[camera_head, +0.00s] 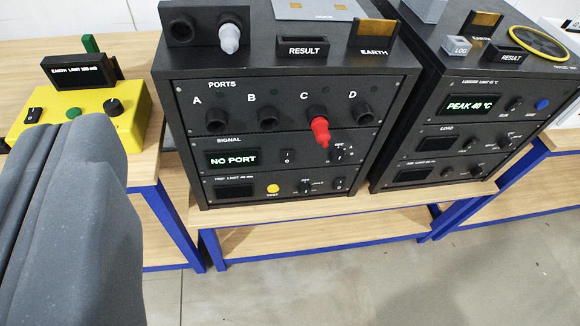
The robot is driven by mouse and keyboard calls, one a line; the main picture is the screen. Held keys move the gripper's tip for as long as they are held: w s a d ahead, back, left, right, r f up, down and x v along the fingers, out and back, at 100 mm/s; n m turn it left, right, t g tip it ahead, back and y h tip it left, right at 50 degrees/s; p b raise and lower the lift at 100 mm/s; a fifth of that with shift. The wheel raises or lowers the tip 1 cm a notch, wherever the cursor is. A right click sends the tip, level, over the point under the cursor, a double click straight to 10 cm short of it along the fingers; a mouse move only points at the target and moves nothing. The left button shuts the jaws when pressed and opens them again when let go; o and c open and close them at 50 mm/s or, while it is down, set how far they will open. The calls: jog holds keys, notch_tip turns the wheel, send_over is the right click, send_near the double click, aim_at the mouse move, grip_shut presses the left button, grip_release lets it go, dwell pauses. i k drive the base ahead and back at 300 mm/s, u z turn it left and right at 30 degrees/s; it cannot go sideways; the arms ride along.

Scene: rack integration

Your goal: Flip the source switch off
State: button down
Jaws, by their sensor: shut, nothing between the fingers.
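No label reading "source" is legible, so I cannot tell which switch is the source switch. In the middle black rack, the SIGNAL panel (285,156) has a display (233,159) reading "NO PORT", a small switch (288,158) marked I and 0, and a knob (340,154). The lower TRIP LIMIT panel has a yellow button (273,189), a knob (305,187) and another small switch (339,184). The switch positions are too small to read. A grey part of my own body fills the lower left; my gripper's fingertips are not visible.
A red plug (320,130) sticks out of port C above the SIGNAL panel. Another black rack (475,110) reads "PEAK 40 °C" at right. The wooden bench (340,207) has a narrow clear front edge.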

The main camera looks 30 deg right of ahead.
aim_at(288, 155)
jog(key=k, duration=0.45)
jog(key=z, duration=0.7)
jog(key=i, duration=0.35)
jog(key=u, duration=0.25)
